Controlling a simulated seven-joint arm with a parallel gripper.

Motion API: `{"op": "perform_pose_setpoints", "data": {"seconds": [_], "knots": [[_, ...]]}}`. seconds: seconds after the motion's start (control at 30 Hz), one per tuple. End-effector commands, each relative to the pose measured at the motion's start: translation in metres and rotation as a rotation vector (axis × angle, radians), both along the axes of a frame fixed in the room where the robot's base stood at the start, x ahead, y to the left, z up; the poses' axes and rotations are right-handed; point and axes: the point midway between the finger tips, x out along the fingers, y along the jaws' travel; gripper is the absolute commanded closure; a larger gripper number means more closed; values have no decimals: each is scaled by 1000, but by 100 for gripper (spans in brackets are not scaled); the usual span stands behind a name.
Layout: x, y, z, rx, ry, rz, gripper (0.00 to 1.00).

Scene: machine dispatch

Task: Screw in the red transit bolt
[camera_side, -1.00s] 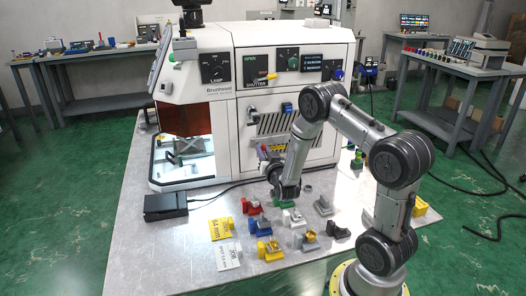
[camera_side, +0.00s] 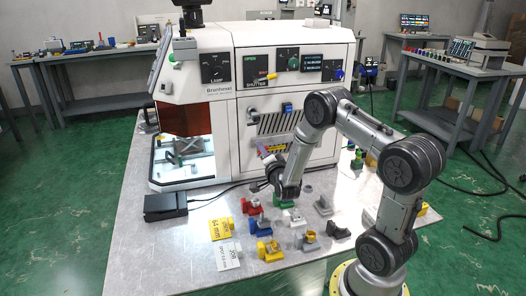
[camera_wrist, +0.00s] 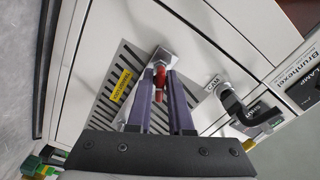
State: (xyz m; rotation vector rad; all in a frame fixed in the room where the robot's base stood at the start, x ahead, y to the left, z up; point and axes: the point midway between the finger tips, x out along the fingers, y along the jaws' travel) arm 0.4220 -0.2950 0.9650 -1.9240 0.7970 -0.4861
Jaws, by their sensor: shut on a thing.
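The red transit bolt (camera_wrist: 158,83) shows between my gripper's fingers in the wrist view. Its far end is at a bright metal block (camera_wrist: 164,58) on the white machine's vented front; how deep it sits there cannot be told. My gripper (camera_wrist: 162,77) is shut on the bolt, with a dark purple finger on either side of it. In the side view my gripper (camera_side: 268,166) is low in front of the machine (camera_side: 284,125), and the bolt is too small to make out.
In the wrist view a dark handle (camera_wrist: 240,108) projects from the panel, right of the bolt. In the side view several coloured holders with parts stand on the bench below my gripper, near a yellow card (camera_side: 221,228). A black box (camera_side: 165,206) lies at left.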

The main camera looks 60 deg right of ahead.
Motion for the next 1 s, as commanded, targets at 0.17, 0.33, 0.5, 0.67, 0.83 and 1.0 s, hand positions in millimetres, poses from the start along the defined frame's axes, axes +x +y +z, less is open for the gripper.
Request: {"op": "perform_pose_setpoints", "data": {"seconds": [0.17, 0.33, 0.5, 0.67, 0.83, 1.0], "knots": [[-1, 1, -1, 120, -116, 1, 100], [-1, 1, -1, 234, -230, 1, 100], [-1, 1, -1, 348, -345, 1, 100], [-1, 1, -2, 456, -451, 1, 100], [-1, 1, -2, 570, -566, 0, 100], [-1, 1, -2, 684, -679, -1, 100]]}}
